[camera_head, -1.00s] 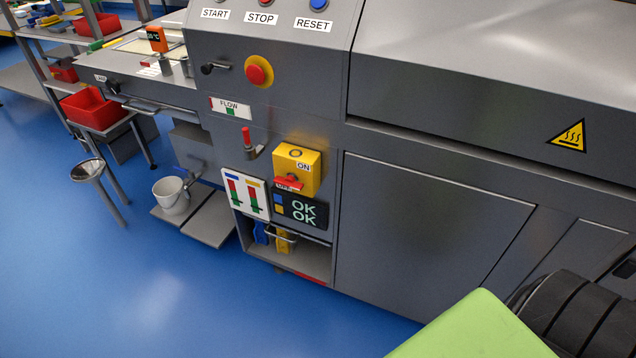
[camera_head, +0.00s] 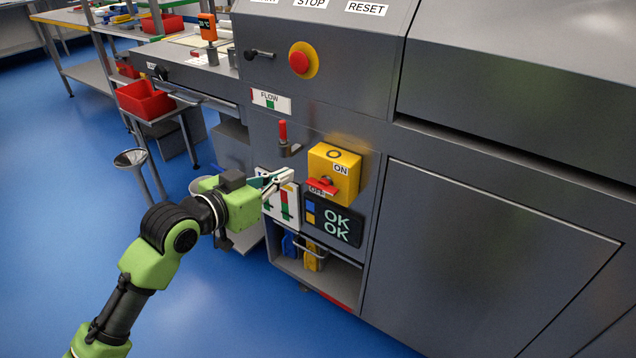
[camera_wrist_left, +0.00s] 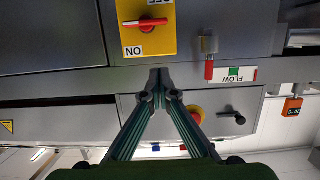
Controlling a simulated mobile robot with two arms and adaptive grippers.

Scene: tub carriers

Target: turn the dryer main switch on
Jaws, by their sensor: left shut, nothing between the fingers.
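The dryer main switch is a yellow box (camera_head: 340,162) on the grey machine front, with a red handle (camera_head: 322,186) low on its face and an ON label at upper right. In the left wrist view the yellow box (camera_wrist_left: 150,40) shows upside down, its red handle (camera_wrist_left: 145,22) lying across it between ON and a partly cut-off label. My left gripper (camera_head: 287,177) is shut and empty, just left of the switch in the head view, in front of the gauge panel. In the left wrist view its fingertips (camera_wrist_left: 160,74) meet beside the box, apart from the handle. My right gripper is out of view.
An OK display (camera_head: 334,221) sits below the switch. A red-tipped lever (camera_head: 284,136) sticks out above left, under the FLOW label (camera_head: 271,101). A red emergency button (camera_head: 300,60) is higher. An open shelf (camera_head: 345,275) lies below. Blue floor is free at left.

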